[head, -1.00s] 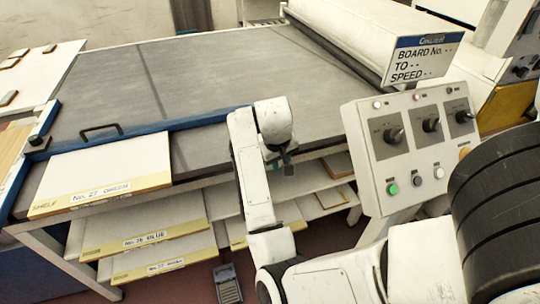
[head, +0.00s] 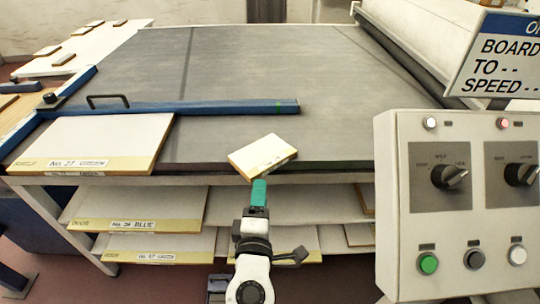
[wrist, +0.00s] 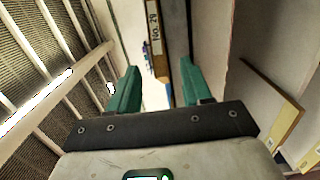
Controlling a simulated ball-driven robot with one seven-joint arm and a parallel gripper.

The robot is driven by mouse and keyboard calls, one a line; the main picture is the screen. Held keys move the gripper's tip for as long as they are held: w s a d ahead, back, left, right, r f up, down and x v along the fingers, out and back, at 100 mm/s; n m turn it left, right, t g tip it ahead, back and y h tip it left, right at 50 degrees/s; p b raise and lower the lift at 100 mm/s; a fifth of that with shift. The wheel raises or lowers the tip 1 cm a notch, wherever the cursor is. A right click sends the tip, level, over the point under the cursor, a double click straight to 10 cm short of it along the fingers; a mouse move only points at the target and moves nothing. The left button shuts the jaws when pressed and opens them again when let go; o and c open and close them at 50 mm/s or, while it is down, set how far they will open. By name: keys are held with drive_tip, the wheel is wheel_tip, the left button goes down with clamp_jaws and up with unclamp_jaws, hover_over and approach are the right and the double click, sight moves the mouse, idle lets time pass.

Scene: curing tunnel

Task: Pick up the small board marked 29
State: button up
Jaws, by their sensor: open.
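A small pale board (head: 262,153) with a yellow front edge lies flat on the grey table at its front edge, turned at an angle. Its label is too small to read in the head view. My gripper (head: 259,192) with green fingers shows just in front of and below that board in the picture, apparently not holding it. In the wrist view my gripper (wrist: 158,82) has its two green fingers apart. A yellowish board edge with a partly readable label (wrist: 153,25) shows beyond the gap; I cannot tell for certain that it is the small board.
A large board marked 27 (head: 95,138) lies to the left beside a blue bar (head: 200,107) with a handle. A control box (head: 455,215) and a sign (head: 505,55) stand at the right.

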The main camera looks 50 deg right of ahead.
sight(263, 174)
drive_tip(key=p+x, duration=0.1)
drive_tip(key=x, duration=0.7)
drive_tip(key=shift+w+d+r, duration=0.1)
drive_tip(key=shift+d+r, duration=0.05)
drive_tip(key=shift+d, duration=0.2)
clamp_jaws()
